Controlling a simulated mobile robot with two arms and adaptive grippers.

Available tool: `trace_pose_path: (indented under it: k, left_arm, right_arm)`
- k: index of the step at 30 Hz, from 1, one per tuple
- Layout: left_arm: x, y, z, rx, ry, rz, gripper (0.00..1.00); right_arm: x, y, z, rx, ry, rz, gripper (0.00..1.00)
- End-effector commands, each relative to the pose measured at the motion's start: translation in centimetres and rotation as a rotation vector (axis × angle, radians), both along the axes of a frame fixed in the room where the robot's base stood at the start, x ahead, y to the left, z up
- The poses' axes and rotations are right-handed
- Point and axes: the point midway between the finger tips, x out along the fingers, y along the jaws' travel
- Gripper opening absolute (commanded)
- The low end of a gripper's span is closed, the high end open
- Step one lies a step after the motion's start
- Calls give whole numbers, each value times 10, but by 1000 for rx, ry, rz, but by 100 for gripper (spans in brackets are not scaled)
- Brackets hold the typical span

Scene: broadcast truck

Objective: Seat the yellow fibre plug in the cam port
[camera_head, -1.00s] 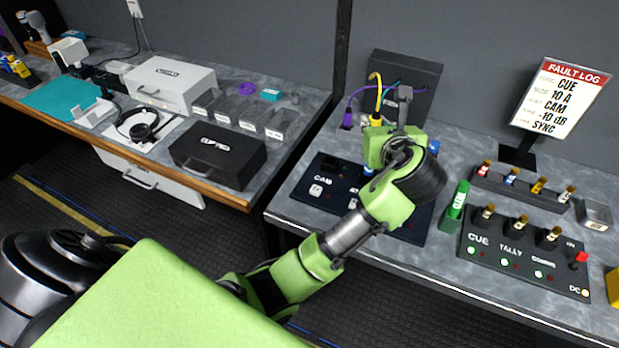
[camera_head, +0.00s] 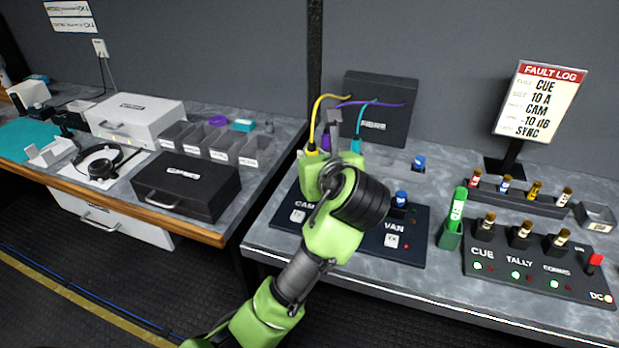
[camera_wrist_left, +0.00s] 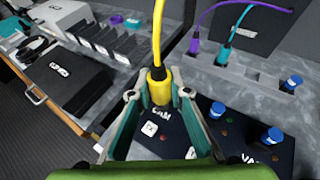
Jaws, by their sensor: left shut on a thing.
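My left gripper (camera_wrist_left: 160,108) is shut on the yellow fibre plug (camera_wrist_left: 158,86), its cable rising from the top. The plug is over the CAM side of the dark port panel (camera_head: 347,243), by the CAM lettering (camera_wrist_left: 160,110). The cam port itself is hidden, and I cannot tell whether the plug touches the panel. My right gripper is not in view.
Purple (camera_wrist_left: 194,45) and teal (camera_wrist_left: 223,56) plugs stand in a grey strip behind, with a loose-looking blue cap (camera_wrist_left: 292,82). Blue caps (camera_wrist_left: 218,108) stand on the panel. A green-topped holder (camera_head: 450,235) and fuse panel (camera_head: 540,268) are to the right.

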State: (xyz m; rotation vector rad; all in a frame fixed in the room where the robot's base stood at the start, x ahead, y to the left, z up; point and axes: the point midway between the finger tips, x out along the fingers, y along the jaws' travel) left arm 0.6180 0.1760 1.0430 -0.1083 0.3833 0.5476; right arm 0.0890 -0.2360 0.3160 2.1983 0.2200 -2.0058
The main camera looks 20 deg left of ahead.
Motion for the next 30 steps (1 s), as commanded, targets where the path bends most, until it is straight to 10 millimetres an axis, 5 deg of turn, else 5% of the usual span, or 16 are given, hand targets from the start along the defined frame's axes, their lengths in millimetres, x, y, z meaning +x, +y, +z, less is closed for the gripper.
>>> trace_pose_path:
  k: [3,10,24,30]
  left_arm:
    - [29,10,-14,1,4,2,0]
    - [59,19,-54,1,2,1,0]
    - [74,23,-101,0,2,0,0]
    - [74,23,-103,-1,-1,-1,0]
  right_arm:
    - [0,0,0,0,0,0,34]
    - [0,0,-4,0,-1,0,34]
    - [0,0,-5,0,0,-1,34]
    - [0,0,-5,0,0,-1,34]
